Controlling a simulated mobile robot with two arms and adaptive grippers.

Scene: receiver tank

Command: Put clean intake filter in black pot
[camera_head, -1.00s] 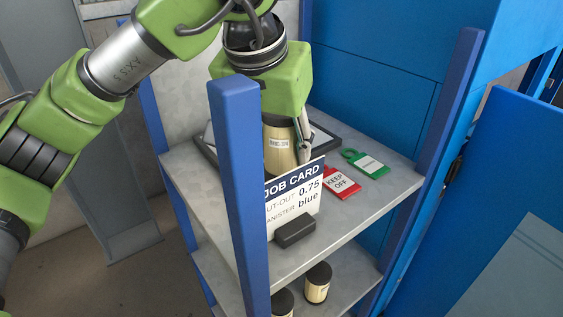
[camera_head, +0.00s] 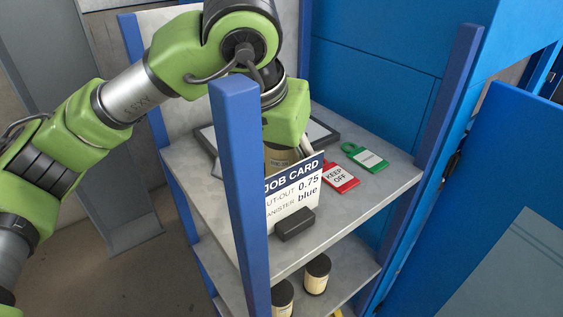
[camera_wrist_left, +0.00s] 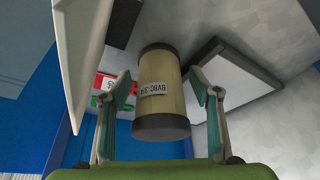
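The intake filter is a cream cylinder with dark end caps and a printed label. No black pot can be made out in these frames. My right gripper is not in view.
The job card (camera_head: 293,190) stands at the shelf's front. A red tag (camera_head: 340,177) and green tag (camera_head: 366,158) lie to its right. A dark-framed tray (camera_head: 324,131) lies behind. Two similar cylinders (camera_head: 317,274) (camera_head: 282,298) stand on the lower shelf. A blue post (camera_head: 240,190) rises in front.

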